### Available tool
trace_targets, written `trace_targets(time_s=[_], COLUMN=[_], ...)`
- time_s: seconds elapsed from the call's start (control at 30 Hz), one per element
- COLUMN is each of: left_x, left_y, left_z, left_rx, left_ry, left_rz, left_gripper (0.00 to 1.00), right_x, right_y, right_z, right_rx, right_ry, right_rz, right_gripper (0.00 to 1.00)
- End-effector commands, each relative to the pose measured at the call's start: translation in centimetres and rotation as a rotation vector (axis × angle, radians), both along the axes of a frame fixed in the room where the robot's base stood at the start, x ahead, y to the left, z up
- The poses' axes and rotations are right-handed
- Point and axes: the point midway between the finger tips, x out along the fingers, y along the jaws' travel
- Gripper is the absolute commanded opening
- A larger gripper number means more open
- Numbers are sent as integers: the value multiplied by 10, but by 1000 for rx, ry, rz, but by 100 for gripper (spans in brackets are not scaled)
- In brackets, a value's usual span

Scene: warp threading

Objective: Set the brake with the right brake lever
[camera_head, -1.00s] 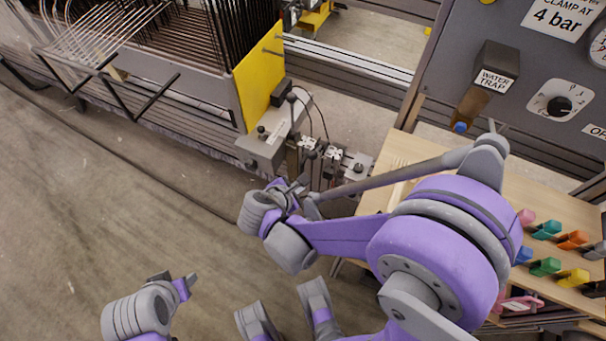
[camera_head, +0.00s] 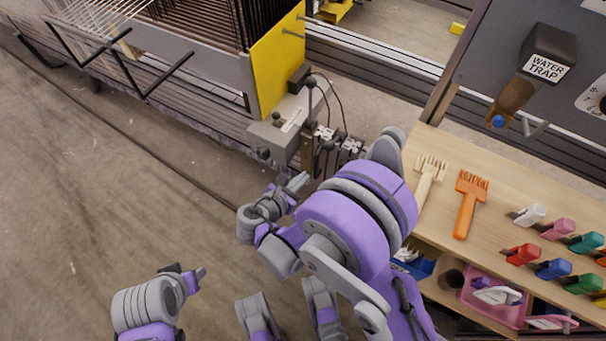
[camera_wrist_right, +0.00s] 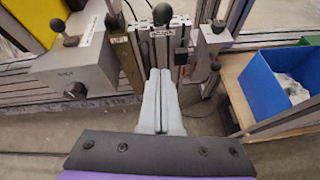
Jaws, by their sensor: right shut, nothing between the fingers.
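A lever with a black ball knob (camera_wrist_right: 162,14) stands by a small labelled plate in the right wrist view, straight beyond my fingertips. Other black knobs are close by, and I cannot tell for sure which is the right brake lever. In the head view the black-knobbed controls (camera_head: 327,146) cluster at the loom's corner. My right gripper (camera_head: 298,184) is shut and empty, just in front of and below them; its pressed-together fingers (camera_wrist_right: 160,72) show in the wrist view, contact unclear. My left gripper (camera_head: 188,275) is low at the left, away from the loom; its jaw state is unclear.
A grey box (camera_head: 275,137) and yellow end panel (camera_head: 280,62) stand beside the controls. A wooden bench (camera_head: 425,222) with combs and coloured clips is at the right, below a water trap (camera_head: 548,52). A blue bin (camera_wrist_right: 272,88) is right of my right gripper. Floor is clear at left.

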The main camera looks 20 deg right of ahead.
Motion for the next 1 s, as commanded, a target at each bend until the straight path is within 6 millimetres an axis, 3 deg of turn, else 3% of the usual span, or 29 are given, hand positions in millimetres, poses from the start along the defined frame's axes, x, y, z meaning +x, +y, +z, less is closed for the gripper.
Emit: trace_targets(time_s=[0.33, 0.6, 1.0], left_x=[3, 2, 2], left_y=[0, 0, 0], left_z=[-19, -15, -15], left_rx=[0, 0, 0], left_ry=[5, 4, 4], left_rz=[0, 0, 0], left_gripper=[50, 50, 50], right_x=[42, 51, 52], right_y=[-53, -72, -75], right_z=[-37, -8, -4], right_rx=[0, 2, 2], right_ry=[-1, 0, -1], right_rz=[-4, -2, 1], right_gripper=[0, 0, 0])
